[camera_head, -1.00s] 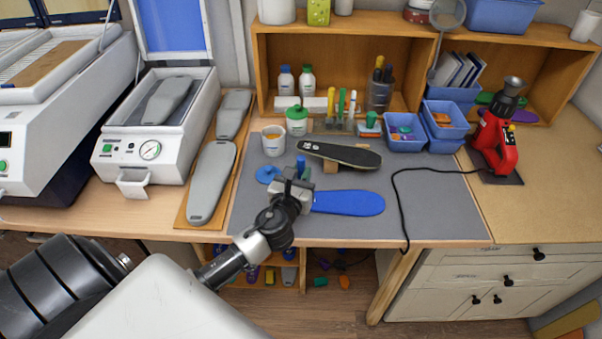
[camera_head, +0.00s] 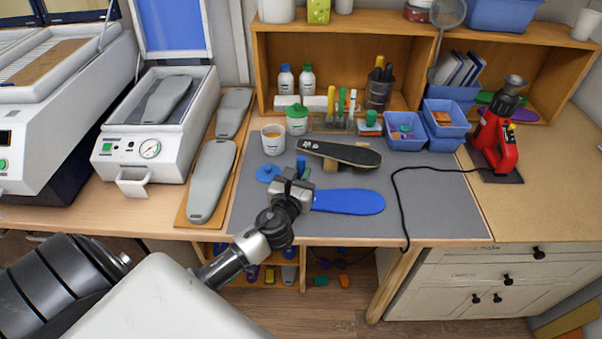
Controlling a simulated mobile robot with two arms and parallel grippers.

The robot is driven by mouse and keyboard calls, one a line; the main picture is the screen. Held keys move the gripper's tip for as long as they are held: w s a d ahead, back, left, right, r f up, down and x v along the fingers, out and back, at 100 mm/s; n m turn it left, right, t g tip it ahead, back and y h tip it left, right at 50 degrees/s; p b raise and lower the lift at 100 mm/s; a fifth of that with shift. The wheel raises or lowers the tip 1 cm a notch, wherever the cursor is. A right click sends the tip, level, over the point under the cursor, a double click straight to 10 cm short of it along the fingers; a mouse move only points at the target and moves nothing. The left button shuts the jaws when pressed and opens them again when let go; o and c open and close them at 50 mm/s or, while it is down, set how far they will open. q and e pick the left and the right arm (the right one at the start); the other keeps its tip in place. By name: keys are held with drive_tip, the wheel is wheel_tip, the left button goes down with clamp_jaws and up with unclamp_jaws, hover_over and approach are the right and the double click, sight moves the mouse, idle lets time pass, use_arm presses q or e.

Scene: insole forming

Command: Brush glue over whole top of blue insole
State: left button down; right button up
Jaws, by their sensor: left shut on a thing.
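The blue insole (camera_head: 348,201) lies flat on the grey mat, its right part in plain view. My left gripper (camera_head: 291,187) is over its left end and hides that end. It is shut on the brush, whose blue handle (camera_head: 301,164) sticks up above the fingers. The brush's bristles are hidden, so I cannot tell whether they touch the insole. A white cup with orange-yellow glue (camera_head: 273,141) stands behind and left of the gripper. My right gripper is not in view.
A blue disc (camera_head: 267,173) lies left of the gripper. A dark board (camera_head: 339,154) rests on a wooden block behind the insole. A green-lidded jar (camera_head: 297,120) stands near the cup. A black cable (camera_head: 395,200) crosses the grey mat (camera_head: 450,215) on the right.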

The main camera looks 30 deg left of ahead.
use_arm(q)
drive_tip(key=shift+w, duration=0.15)
drive_tip(key=shift+w+d, duration=0.35)
drive_tip(key=shift+w, duration=0.55)
drive_tip(key=shift+w+d, duration=0.35)
drive_tip(key=shift+w, duration=0.5)
drive_tip(key=w+d, duration=0.3)
drive_tip(key=d, duration=0.2)
drive_tip(key=shift+w+d+f, duration=0.15)
drive_tip(key=shift+f, duration=0.05)
drive_tip(key=shift+d, duration=0.1)
drive_tip(key=w+d, duration=0.3)
drive_tip(key=d, duration=0.2)
drive_tip(key=shift+w+f+b, duration=0.15)
drive_tip(key=shift+b, duration=0.2)
drive_tip(key=shift+d, duration=0.15)
